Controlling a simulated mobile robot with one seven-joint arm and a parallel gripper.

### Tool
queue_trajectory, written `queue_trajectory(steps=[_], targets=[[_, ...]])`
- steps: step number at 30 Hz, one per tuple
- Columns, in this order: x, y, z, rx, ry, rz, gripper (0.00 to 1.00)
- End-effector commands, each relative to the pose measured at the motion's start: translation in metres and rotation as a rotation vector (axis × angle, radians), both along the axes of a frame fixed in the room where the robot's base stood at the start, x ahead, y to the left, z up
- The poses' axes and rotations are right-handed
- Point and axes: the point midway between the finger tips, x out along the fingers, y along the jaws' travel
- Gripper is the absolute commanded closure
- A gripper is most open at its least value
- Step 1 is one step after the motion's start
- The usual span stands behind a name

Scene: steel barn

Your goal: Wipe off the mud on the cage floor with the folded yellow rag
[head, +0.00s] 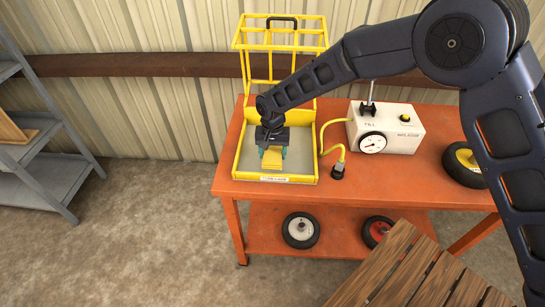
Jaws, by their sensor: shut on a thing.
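The yellow cage (237,153) stands on the orange table with its barred upper part (279,45) raised at the back. Its grey floor (299,150) lies inside a low yellow rim. My gripper (272,160) points down inside the cage, its teal fingers shut on the folded yellow rag (272,160). The rag is low, near the front of the cage floor. I cannot tell whether it touches the floor. No mud is clear to see; the gripper and rag hide part of the floor.
A white box with a gauge (388,128) stands right of the cage, joined to a yellow hose (333,133). A wheel (463,163) lies at the table's right. Wheels sit on the orange table's (225,178) lower shelf. A slatted wooden top (405,262) is in front, grey shelves (45,165) at left.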

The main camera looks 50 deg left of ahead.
Motion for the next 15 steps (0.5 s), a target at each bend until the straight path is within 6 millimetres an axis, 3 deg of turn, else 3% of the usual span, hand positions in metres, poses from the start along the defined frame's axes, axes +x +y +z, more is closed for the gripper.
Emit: queue_trajectory(steps=[15], targets=[[0.000,0.001,0.042,0.003,0.000,0.000,0.60]])
